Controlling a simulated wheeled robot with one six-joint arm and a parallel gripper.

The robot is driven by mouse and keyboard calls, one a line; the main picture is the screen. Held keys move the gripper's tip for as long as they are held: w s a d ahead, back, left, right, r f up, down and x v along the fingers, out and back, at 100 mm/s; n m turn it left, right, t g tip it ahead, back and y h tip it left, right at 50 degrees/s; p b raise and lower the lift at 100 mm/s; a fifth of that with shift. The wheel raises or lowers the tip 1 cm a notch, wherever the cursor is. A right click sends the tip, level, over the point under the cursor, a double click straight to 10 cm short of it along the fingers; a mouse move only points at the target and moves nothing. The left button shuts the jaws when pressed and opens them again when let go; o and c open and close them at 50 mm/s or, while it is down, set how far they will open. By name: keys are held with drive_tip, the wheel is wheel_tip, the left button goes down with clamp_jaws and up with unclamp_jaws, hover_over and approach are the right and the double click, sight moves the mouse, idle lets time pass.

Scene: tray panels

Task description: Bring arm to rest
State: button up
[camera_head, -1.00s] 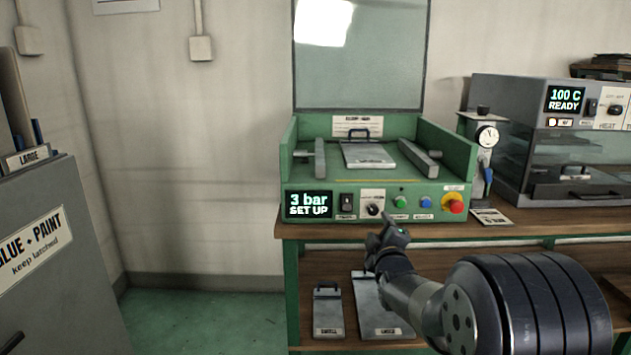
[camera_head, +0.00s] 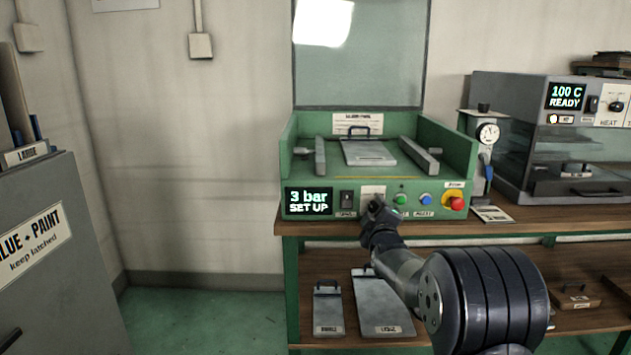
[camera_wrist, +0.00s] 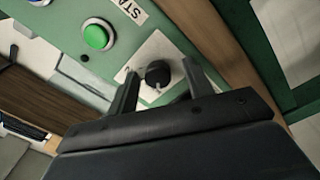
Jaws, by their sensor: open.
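My gripper (camera_head: 376,205) is in front of the green press's control panel, at the white plate with the black selector knob. In the wrist view my gripper (camera_wrist: 160,88) is open, with the black knob (camera_wrist: 158,74) showing between its two fingers. I cannot tell whether the fingers touch the knob. In the head view my gripper hides the knob. The green press (camera_head: 460,160) stands on the bench, its display (camera_head: 309,202) reading "3 bar SET UP". A grey plate with a handle (camera_head: 368,153) lies in the press between two grey side bars.
The green button (camera_wrist: 97,36) is close beside the knob. A red stop button (camera_head: 457,203) sits at the panel's right. An oven (camera_head: 520,115) reading "100 C READY" and a dial gauge (camera_head: 488,134) stand to the right. A grey cabinet (camera_head: 60,290) stands at the left.

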drive_tip(key=m+p, duration=0.1)
drive_tip(key=m, duration=0.1)
drive_tip(key=m+p, duration=0.1)
drive_tip(key=m, duration=0.1)
drive_tip(key=shift+r+m, duration=0.2)
drive_tip(key=shift+m, duration=0.2)
drive_tip(key=m+p, duration=0.2)
drive_tip(key=m, duration=0.2)
drive_tip(key=shift+h, duration=0.3)
drive_tip(key=m+p, duration=0.3)
drive_tip(key=m, duration=0.3)
drive_tip(key=shift+r+p, duration=0.15)
drive_tip(key=shift+p, duration=0.25)
drive_tip(key=shift+m+p, duration=0.8)
drive_tip(key=shift+m, duration=0.3)
drive_tip(key=shift+s+m+p, duration=0.1)
drive_tip(key=shift+m+p, duration=0.2)
drive_tip(key=shift+m, duration=0.1)
drive_tip(key=shift+f, duration=0.2)
